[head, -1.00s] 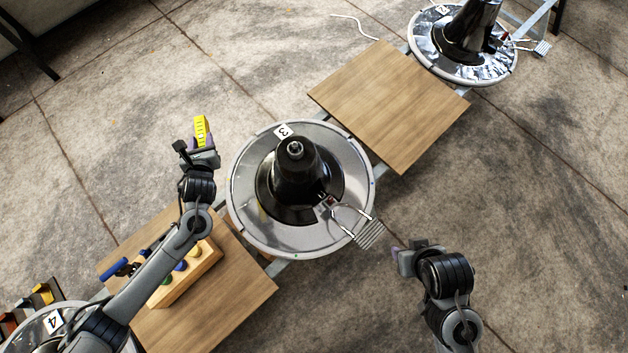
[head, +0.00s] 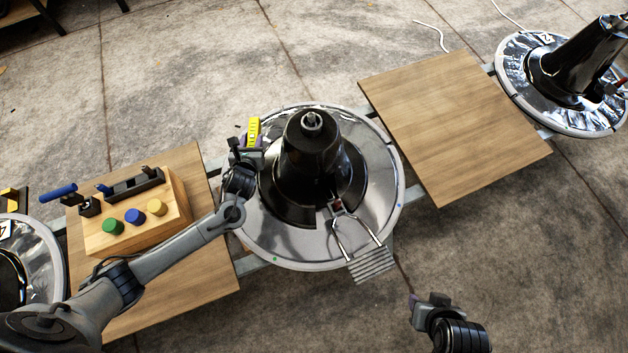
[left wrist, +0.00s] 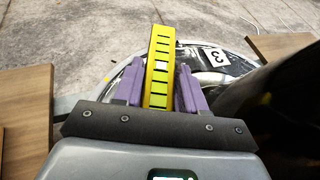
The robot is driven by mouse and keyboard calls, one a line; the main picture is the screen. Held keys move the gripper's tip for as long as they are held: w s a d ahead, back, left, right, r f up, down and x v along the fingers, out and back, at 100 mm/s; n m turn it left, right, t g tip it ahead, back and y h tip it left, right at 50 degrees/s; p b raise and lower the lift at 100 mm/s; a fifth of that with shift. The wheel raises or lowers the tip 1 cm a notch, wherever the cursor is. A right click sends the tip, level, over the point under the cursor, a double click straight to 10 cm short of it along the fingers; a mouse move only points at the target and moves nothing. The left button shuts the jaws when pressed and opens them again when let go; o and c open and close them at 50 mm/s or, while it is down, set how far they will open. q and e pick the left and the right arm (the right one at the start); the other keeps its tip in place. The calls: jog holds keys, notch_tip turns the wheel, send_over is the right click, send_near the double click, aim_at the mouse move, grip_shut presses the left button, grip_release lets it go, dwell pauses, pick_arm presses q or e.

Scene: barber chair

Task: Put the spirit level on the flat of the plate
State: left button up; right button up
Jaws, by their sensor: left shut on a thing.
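The yellow spirit level (head: 253,130) is held in my left gripper (head: 248,143), over the left rim area of the round metal plate (head: 268,238). In the left wrist view the level (left wrist: 159,65) stands between the two purple fingers (left wrist: 158,90), with a pale vial and dark marks on its face. The plate (left wrist: 212,58) with its number 3 label shows behind it. I cannot tell whether the level touches the plate. A black conical column (head: 312,150) rises from the plate's middle. My right gripper (head: 428,302) is at the lower right, away from the plate; its jaw opening is unclear.
A footrest (head: 368,262) juts from the column over the plate's front right. A wooden board (head: 450,125) lies to the right. Another board (head: 200,285) on the left carries a wooden block (head: 130,238) with coloured knobs. A second chair base (head: 560,90) stands far right.

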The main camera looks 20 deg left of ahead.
pick_arm(q)
jog(key=shift+f+b, duration=0.35)
jog(key=shift+f, duration=0.4)
jog(key=shift+d+f+b, duration=0.2)
jog(key=shift+f+b, duration=0.3)
jog(key=shift+f, duration=0.15)
notch_tip(320, 180, down, 6)
jog(key=b, duration=0.3)
jog(key=shift+a+r+b, duration=0.1)
jog(key=shift+r+b, duration=0.05)
jog(key=shift+b, duration=0.2)
jog(key=shift+f, duration=0.4)
notch_tip(320, 180, down, 3)
jog(key=b, duration=0.2)
jog(key=shift+b, duration=0.3)
jog(key=shift+s, duration=0.1)
pick_arm(e)
notch_tip(320, 180, down, 9)
jog(key=shift+r, duration=0.15)
pick_arm(q)
jog(key=o, duration=1.2)
jog(key=shift+f, duration=0.15)
